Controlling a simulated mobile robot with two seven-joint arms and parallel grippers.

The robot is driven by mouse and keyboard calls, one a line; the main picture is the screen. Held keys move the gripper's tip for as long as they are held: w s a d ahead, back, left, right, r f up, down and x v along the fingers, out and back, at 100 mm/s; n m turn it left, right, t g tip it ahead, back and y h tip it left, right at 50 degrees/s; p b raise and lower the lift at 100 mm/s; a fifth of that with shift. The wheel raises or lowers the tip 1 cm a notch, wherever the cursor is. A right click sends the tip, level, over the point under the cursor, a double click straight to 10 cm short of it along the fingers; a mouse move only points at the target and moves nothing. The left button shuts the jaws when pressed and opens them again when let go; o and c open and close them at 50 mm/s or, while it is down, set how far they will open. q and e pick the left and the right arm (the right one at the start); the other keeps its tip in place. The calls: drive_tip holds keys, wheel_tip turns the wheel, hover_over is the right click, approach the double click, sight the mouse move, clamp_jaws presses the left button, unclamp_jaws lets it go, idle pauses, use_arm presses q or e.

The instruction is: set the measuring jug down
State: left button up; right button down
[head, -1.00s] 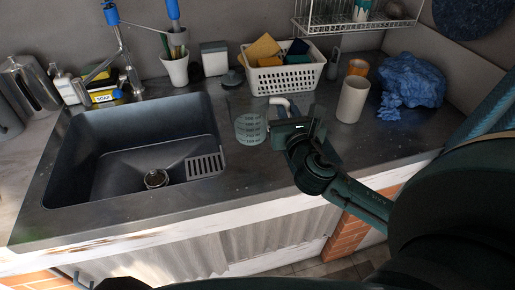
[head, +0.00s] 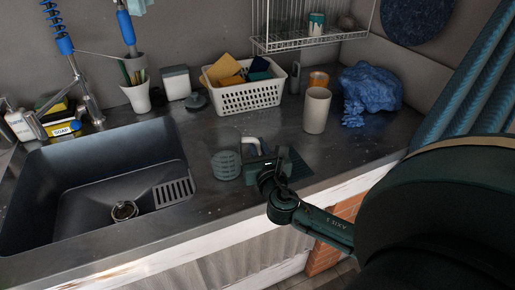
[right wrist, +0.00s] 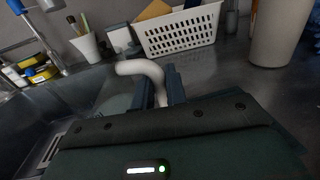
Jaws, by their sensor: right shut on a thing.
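The measuring jug (head: 226,166) is see-through with dark marks and a pale curved handle (head: 250,144). It looks upright over the counter strip just right of the sink, near the front. I cannot tell whether its base touches the counter. My right gripper (head: 258,162) is at the jug's right side, shut on the handle. In the right wrist view the handle (right wrist: 148,70) rises and bends left from between the fingers (right wrist: 160,90); the jug's body is mostly hidden there. My left gripper is not in view.
The sink (head: 85,160) lies open to the left. Behind stand a white basket (head: 250,97) with sponges, a white cup of brushes (head: 138,97) and a grey-white box (head: 175,83). A cream cup (head: 317,110) and blue cloth (head: 370,88) are to the right. The middle counter is clear.

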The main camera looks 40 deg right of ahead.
drive_tip(key=c, duration=1.9)
unclamp_jaws()
drive_tip(key=shift+f, duration=0.1)
drive_tip(key=o, duration=0.5)
drive_tip(key=shift+s+a, duration=0.1)
drive_tip(key=shift+s, duration=0.05)
drive_tip(key=b+v, duration=0.1)
drive_tip(key=v, duration=1)
drive_tip(key=shift+s, duration=0.35)
